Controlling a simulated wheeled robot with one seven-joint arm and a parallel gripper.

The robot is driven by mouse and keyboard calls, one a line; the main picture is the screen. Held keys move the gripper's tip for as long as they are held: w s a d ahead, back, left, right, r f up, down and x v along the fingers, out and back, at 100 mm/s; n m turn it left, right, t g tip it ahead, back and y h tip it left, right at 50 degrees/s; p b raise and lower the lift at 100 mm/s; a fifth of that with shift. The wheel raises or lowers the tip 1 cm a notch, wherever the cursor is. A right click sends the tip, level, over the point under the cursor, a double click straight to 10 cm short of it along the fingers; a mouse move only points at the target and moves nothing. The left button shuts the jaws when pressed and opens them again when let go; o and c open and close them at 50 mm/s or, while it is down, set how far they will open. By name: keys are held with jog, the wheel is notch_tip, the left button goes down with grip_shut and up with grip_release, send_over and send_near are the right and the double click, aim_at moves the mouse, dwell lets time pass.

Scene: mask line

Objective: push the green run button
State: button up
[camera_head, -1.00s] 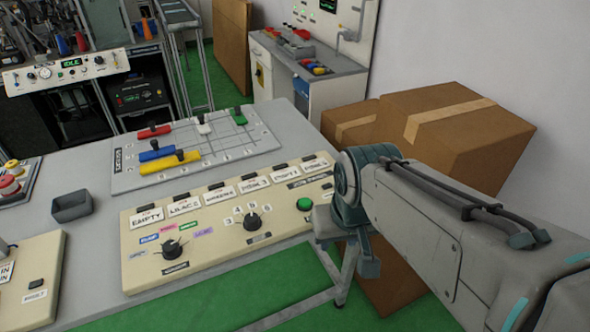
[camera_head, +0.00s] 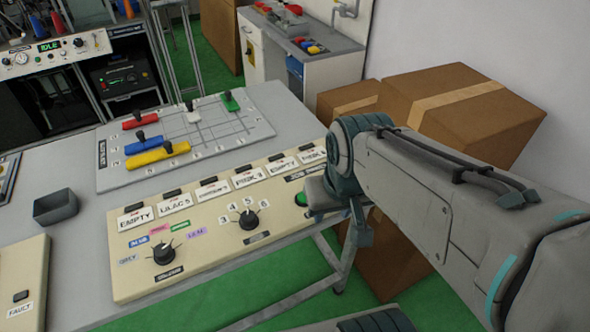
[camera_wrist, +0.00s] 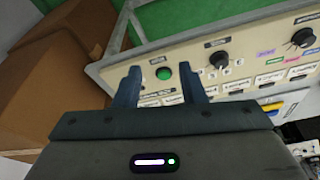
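The green run button (camera_head: 301,198) sits near the right end of the cream control panel (camera_head: 215,262), partly hidden by my arm in the head view. In the wrist view the green button (camera_wrist: 164,73) shows whole, between and a little beyond the two fingers of my gripper (camera_wrist: 160,75). The fingers stand apart with nothing held between them. From the wrist view I cannot tell how far the tips are above the panel. The panel also carries two black knobs (camera_head: 164,253) and a row of white labels, one reading EMPTY.
A small grey bin (camera_head: 56,207) stands at the left. Cardboard boxes (camera_head: 465,110) stand behind my arm. Green floor shows in front of the table.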

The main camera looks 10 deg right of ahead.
grip_shut()
dwell(1.4)
